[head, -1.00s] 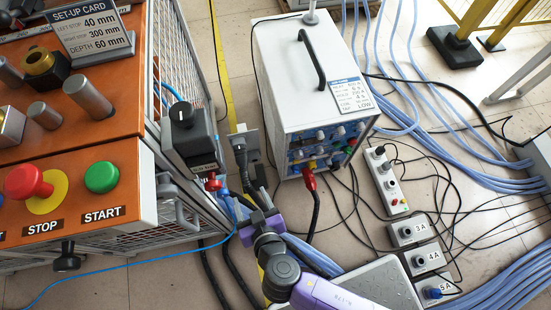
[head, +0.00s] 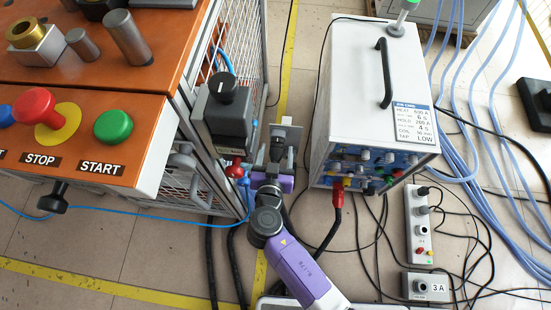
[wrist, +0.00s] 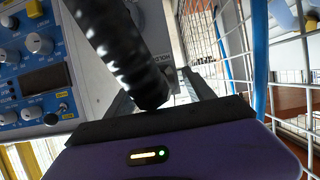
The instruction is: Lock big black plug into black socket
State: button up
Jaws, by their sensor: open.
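The big black plug (head: 278,153) stands at a small grey socket panel (head: 292,133) between the orange bench and the white heater in the head view. In the wrist view its black ribbed cable end (wrist: 125,50) runs down from the top to the jaws. The black socket is hidden behind the plug, so I cannot tell how far in or how turned the plug is. My gripper (head: 276,160) is open at the plug. In the wrist view its grey fingers (wrist: 165,98) stand on either side of the cable end; contact is unclear.
The wire-mesh bench side and a grey box with a black knob (head: 228,110) are close on the left. The white heater (head: 365,90) with a red plug (head: 337,190) stands on the right. Black cables hang below, and a blue cable (head: 130,212) crosses the left.

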jog(key=shift+w, duration=0.15)
jog(key=shift+c, duration=0.4)
grip_shut()
jog(key=c, duration=0.8)
grip_release()
grip_shut()
jog(key=s+b, duration=0.1)
jog(key=s, duration=0.6)
jog(key=shift+a, duration=0.15)
dwell(1.2)
